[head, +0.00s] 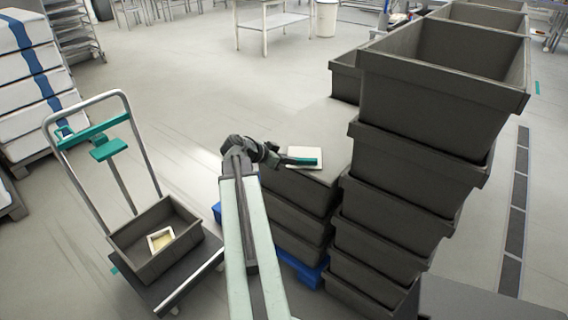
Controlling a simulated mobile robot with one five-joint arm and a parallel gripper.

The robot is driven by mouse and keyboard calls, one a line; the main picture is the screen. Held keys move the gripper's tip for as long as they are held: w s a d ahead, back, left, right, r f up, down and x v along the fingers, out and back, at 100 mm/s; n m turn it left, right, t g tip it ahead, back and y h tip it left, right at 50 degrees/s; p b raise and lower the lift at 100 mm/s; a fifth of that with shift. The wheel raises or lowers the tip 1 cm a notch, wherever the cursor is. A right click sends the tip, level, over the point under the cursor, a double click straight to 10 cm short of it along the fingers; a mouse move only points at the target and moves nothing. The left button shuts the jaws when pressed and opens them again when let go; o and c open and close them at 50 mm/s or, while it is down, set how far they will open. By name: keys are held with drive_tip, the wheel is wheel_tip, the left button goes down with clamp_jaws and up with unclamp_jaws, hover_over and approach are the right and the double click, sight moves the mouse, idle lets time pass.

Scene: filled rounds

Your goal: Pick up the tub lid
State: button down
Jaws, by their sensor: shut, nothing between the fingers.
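Taller stacks of dark grey crates (420,146) stand close on the right. A trolley (127,150) at the left carries an open crate (142,264) with a small pale square tub (160,239) inside. Bare floor (200,90) lies behind.

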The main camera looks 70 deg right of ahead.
sight(306, 160)
drive_tip(key=s+d, duration=0.1)
drive_tip(key=d, duration=0.1)
drive_tip(key=s+d, duration=0.2)
drive_tip(key=s+d+f+b, duration=0.1)
drive_tip(key=d, duration=0.1)
drive_tip(key=shift+s+d, duration=0.15)
drive_tip(key=shift+d, duration=0.1)
drive_tip(key=shift+a+f+b, duration=0.1)
drive_tip(key=shift+f+b, duration=0.2)
drive_tip(key=shift+f, duration=0.05)
drive_tip(key=shift+a, duration=0.2)
